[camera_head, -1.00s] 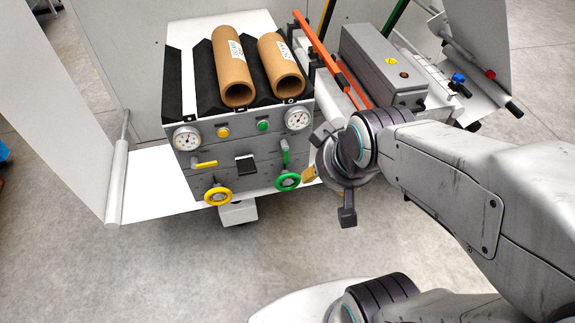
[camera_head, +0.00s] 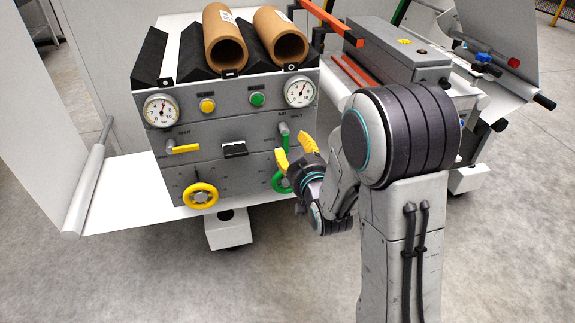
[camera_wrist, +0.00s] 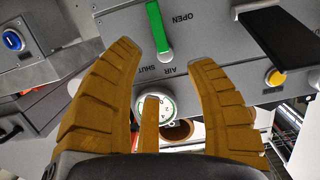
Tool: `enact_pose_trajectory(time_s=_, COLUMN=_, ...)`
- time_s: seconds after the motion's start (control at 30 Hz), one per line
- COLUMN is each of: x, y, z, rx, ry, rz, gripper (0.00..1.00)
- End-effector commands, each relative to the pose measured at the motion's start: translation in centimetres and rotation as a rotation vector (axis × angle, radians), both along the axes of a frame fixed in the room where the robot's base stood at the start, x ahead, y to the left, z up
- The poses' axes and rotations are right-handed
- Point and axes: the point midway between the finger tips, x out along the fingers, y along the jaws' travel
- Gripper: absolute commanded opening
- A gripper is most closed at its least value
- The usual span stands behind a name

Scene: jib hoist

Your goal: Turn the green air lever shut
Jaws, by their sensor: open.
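The green air lever (camera_head: 285,141) is on the right of the grey panel (camera_head: 235,150), below the right gauge, and hangs down from its pivot. In the wrist view, the lever (camera_wrist: 156,26) points to the picture's top, beside the word OPEN; SHUT is printed near the pivot. My gripper (camera_head: 296,151) is in front of the panel's right side, its yellow fingers spread and empty. In the wrist view, my gripper (camera_wrist: 163,55) has its fingertips on either side of the lever's pivot end, with no contact seen. The lever's lower part is partly hidden in the head view.
A green handwheel (camera_head: 280,181) is partly behind my gripper. A yellow lever (camera_head: 183,148), yellow handwheel (camera_head: 200,196) and black handle (camera_head: 234,150) are to the left. Gauges and buttons sit above. Cardboard tubes (camera_head: 225,42) lie on top. Floor in front is clear.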

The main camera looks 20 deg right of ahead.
Motion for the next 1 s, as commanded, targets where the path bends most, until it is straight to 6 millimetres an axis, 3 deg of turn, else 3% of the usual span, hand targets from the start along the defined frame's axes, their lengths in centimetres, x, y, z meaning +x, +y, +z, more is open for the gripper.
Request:
enact_pose_trajectory(time_s=0.03, x=0.3, y=0.0, z=-2.2, rx=0.000, ry=-0.028, rz=-0.001, gripper=0.50)
enact_pose_trajectory(time_s=0.2, x=0.7, y=0.0, z=-3.9, rx=-0.001, ry=-0.115, rz=-0.001, gripper=0.50)
enact_pose_trajectory(time_s=0.47, x=1.3, y=-0.1, z=-4.5, rx=-0.001, ry=-0.171, rz=-0.001, gripper=0.50)
enact_pose_trajectory(time_s=1.0, x=6.8, y=-0.1, z=-4.6, rx=-0.001, ry=-0.174, rz=-0.001, gripper=0.50)
